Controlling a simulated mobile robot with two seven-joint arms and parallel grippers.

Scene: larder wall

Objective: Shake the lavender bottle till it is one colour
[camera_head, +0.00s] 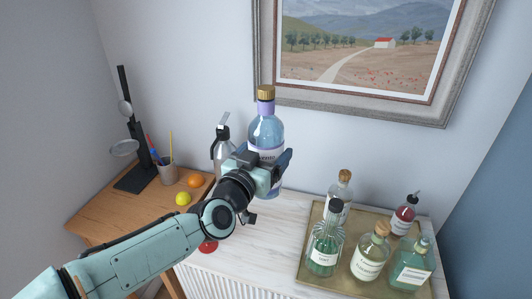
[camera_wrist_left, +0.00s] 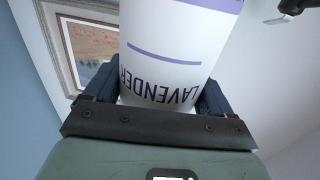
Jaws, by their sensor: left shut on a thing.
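The lavender bottle (camera_head: 266,130) stands upright in the head view, with a gold cap, a lavender neck band and bluish glass. My left gripper (camera_head: 270,167) is shut around its body at the label. In the left wrist view the bottle's white label (camera_wrist_left: 165,60) reads LAVENDER upside down between the dark fingers. The gripper hides much of the lower bottle, so I cannot tell from the visible part whether the contents are one colour. Whether its base touches the white top is also unclear. My right gripper is not in view.
A gold tray (camera_head: 315,215) with several bottles stands at the right on the white top (camera_head: 240,262). A grey bottle with a pourer (camera_head: 221,140) is close left of the held bottle. Fruit, a pencil cup (camera_head: 167,173) and a dark stand are farther left. A framed picture (camera_head: 365,55) hangs behind.

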